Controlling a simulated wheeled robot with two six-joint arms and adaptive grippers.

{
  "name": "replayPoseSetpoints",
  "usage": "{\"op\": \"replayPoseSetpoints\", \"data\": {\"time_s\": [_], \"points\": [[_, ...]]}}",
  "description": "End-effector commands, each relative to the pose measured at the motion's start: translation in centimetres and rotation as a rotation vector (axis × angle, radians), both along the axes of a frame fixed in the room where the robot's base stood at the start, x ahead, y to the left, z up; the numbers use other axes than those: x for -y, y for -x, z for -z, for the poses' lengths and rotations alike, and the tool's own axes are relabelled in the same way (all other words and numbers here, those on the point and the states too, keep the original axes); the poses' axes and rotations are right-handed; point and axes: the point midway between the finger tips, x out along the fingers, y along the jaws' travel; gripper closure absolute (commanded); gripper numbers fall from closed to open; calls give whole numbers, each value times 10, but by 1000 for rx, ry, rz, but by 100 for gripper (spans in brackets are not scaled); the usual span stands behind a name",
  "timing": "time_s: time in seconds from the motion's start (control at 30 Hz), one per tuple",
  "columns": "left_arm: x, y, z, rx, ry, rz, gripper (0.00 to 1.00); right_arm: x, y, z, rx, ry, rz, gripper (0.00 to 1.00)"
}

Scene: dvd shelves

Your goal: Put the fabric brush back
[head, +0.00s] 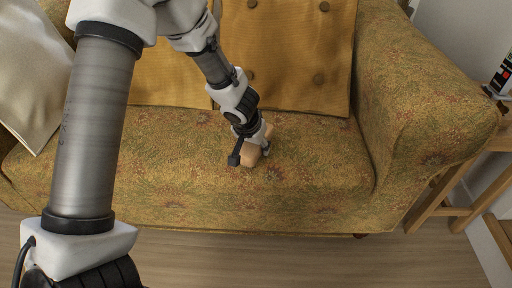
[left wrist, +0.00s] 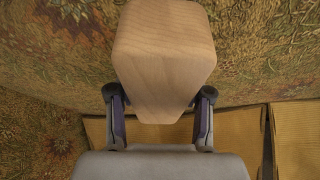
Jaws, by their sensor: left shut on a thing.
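The fabric brush, seen as a pale wooden block (left wrist: 165,60), is between the two fingers of my left gripper (left wrist: 160,112) in the left wrist view. The fingers are shut on its narrower end. In the head view my left gripper (head: 251,150) is low over the sofa seat, and part of the wooden brush (head: 250,158) shows beside the fingers. I cannot tell whether the brush touches the seat. Its bristles are not visible. My right gripper is not in view.
The patterned sofa (head: 310,180) fills most of the view, with mustard cushions (head: 300,60) at its back and a pale cushion (head: 30,80) at left. A wooden side table (head: 440,195) stands right of the armrest, with a dark-labelled item (head: 503,78) on it. Sofa seat right of the gripper is clear.

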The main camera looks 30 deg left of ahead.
Motion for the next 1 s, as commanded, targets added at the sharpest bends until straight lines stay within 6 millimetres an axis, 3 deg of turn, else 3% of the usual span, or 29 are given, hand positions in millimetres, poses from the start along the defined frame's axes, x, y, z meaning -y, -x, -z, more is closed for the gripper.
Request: {"op": "replayPoseSetpoints", "data": {"time_s": [0.33, 0.37, 0.4, 0.43, 0.77, 0.87, 1.0], "points": [[0, 0, 4, 1, 0, 0, 82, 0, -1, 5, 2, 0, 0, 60], [0, 0, 3, 1, -1, 1, 46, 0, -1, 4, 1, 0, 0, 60], [0, 0, 2, 1, -1, 1, 32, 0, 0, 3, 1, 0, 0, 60], [0, 0, 2, 1, -1, 1, 25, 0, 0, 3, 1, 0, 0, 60], [0, 0, 0, 1, 0, 0, 25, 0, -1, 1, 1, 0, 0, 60], [1, 1, -9, 2, 1, -1, 25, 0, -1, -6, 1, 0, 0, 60], [2, 12, -40, 4, 1, -1, 25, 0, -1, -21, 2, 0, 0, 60]]}}
